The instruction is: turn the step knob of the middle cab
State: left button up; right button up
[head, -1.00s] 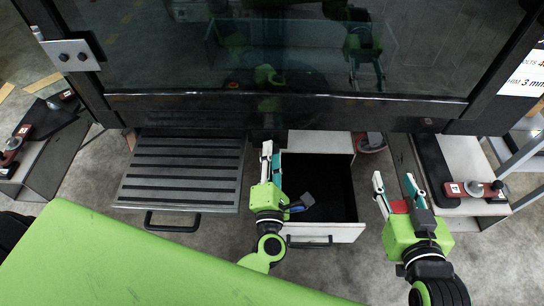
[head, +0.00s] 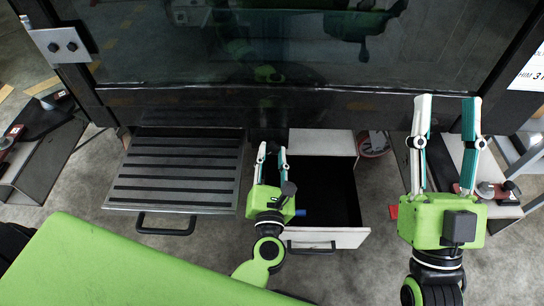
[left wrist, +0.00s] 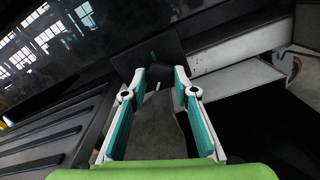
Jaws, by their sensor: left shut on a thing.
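The middle cab (head: 330,105) is the large dark glass-fronted body across the top of the head view. My left gripper (head: 272,148) is at its lower front edge, between a slatted tray and an open drawer. In the left wrist view its fingers (left wrist: 156,72) stand apart, with a dark block-like part (left wrist: 150,58) at the fingertips. They are shut on that dark part; whether it is the step knob I cannot tell. No knob shows clearly under the cab. My right gripper (head: 446,100) is open and empty, raised in front of the cab's right part.
The slatted tray (head: 178,198) with a black handle sticks out left of my left gripper. The open drawer (head: 350,238) with a dark inside is right of it. Benches with red-based tools (head: 484,190) stand at the right. A green surface (head: 130,262) fills the lower left.

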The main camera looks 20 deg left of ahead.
pick_arm(q)
jog(key=shift+f+n, duration=0.1)
jog(key=shift+n, duration=0.2)
pick_arm(e)
jog(key=shift+s+r+t+y, duration=0.3)
jog(key=shift+s+r+t, duration=0.1)
jog(key=shift+s+r, duration=0.15)
pick_arm(q)
jog(key=o, duration=1.1)
jog(key=v, duration=1.2)
